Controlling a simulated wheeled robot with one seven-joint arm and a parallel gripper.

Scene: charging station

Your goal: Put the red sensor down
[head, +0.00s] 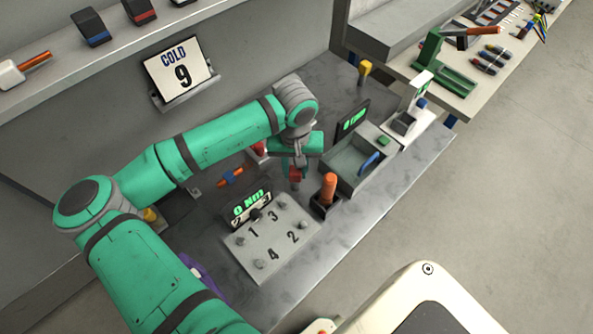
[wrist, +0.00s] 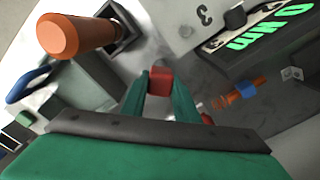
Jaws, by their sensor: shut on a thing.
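The red sensor (wrist: 161,79) is a small red block between the two green fingertips of my gripper (wrist: 160,84) in the wrist view. In the head view the red sensor (head: 296,174) shows at the lower end of my gripper (head: 295,168), just left of the orange-handled tool. My gripper is shut on it, pointing down over the grey bench. Whether the sensor touches the bench or hangs just above it, I cannot tell.
An orange-handled tool (head: 329,188) stands upright close by in a dark holder. A numbered plate (head: 272,238) with a "0 Nm" display (head: 247,203) is in front. A grey tray (head: 355,158) lies right. An orange-and-blue part (head: 232,176) lies left.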

